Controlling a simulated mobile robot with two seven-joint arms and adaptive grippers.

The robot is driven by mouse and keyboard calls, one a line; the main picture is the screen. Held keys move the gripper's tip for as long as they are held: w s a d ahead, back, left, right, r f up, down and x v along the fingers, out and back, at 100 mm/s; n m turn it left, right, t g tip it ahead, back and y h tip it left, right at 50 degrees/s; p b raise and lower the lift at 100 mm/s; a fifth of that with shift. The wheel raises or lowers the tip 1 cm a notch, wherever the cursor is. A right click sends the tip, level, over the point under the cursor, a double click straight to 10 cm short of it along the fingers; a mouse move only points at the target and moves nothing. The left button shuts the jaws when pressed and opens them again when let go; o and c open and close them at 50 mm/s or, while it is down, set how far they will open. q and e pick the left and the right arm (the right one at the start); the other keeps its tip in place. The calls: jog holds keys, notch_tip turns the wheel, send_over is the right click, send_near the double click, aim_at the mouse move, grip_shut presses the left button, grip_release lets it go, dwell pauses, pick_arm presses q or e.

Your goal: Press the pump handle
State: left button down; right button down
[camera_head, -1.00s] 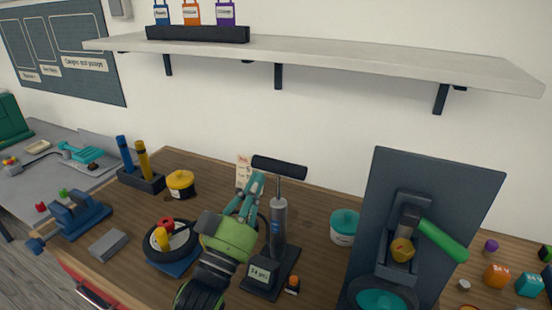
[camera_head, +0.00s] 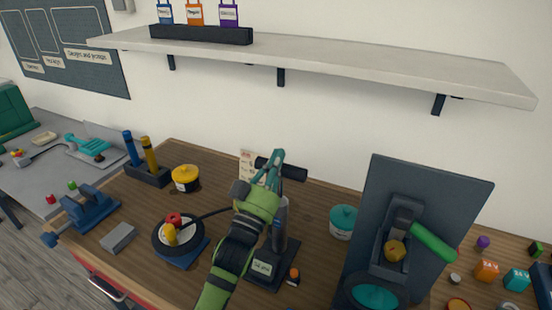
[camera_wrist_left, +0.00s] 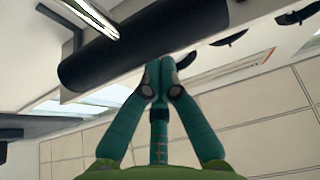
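The pump stands upright on a dark base (camera_head: 286,262) on the wooden workbench. Its grey cylinder (camera_head: 281,235) is partly hidden behind my left arm. The black bar-shaped pump handle (camera_head: 292,173) is at its top. My left gripper (camera_head: 277,154) has its teal fingers in front of the handle, overlapping it in the head view. In the left wrist view the handle (camera_wrist_left: 135,48) crosses the upper part, and the fingertips (camera_wrist_left: 160,66) meet at its edge. The fingers are together with nothing visible between them. Whether they touch the handle is unclear. My right gripper is not in view.
A small wheel (camera_head: 178,234) lies left of the pump. A teal-lidded jar (camera_head: 343,221) and a dark upright panel (camera_head: 440,185) with a green-handled tool stand to the right. A white shelf (camera_head: 330,65) runs above.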

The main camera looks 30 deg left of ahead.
pick_arm(q)
jog(key=shift+s+f, duration=0.15)
jog(key=shift+f, duration=0.3)
notch_tip(320, 180, down, 8)
jog(key=b, duration=0.6)
jog(key=shift+f, duration=0.25)
jog(key=r+p, duration=0.2)
jog(key=r, duration=0.1)
jog(key=r+p, duration=0.1)
jog(key=shift+w+r+p, duration=0.2)
jog(key=shift+w+p, duration=0.1)
jog(key=shift+w, duration=0.05)
jog(key=b+v, duration=0.4)
jog(key=v, duration=0.6)
